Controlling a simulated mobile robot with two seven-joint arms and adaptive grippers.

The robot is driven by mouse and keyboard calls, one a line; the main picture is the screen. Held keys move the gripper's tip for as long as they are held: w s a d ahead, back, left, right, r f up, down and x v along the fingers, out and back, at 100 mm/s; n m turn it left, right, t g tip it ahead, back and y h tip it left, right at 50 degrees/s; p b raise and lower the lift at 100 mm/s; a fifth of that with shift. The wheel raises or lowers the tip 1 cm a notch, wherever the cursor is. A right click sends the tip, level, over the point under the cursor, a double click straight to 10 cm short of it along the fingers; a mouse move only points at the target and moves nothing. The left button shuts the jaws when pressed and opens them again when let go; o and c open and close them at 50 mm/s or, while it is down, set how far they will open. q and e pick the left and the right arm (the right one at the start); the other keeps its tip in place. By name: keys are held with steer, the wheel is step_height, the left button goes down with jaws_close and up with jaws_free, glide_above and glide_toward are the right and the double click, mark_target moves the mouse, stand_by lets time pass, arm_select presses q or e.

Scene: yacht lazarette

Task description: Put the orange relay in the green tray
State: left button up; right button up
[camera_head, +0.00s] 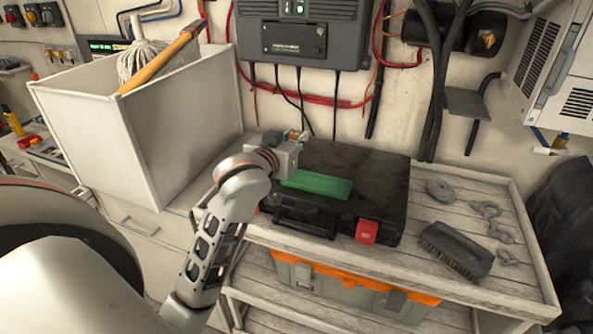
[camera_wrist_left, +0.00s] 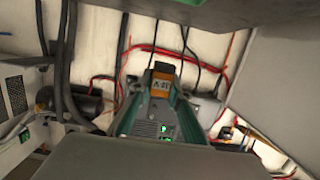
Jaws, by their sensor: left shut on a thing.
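The orange relay (camera_wrist_left: 161,78) is held between the fingertips of my left gripper (camera_wrist_left: 159,98) in the wrist view, with its dark printed face showing. In the head view, my left gripper (camera_head: 297,139) is above the back left part of a black case, and the relay is mostly hidden there. The green tray (camera_head: 318,185) lies on the black case, just in front and to the right of the gripper. The relay is apart from the tray, behind it in the picture. My right gripper is out of view.
The black case (camera_head: 375,185) lies on a plank-topped cart (camera_head: 425,275). A brush (camera_head: 457,250) and several metal shackles (camera_head: 485,210) lie to its right. Cables hang on the wall behind.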

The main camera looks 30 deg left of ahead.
mark_target(295, 180)
arm_select(q)
step_height(295, 180, down, 10)
steer(key=shift+r, duration=0.15)
stand_by(0.3)
steer(key=o, duration=0.9)
steer(key=shift+o, duration=0.2)
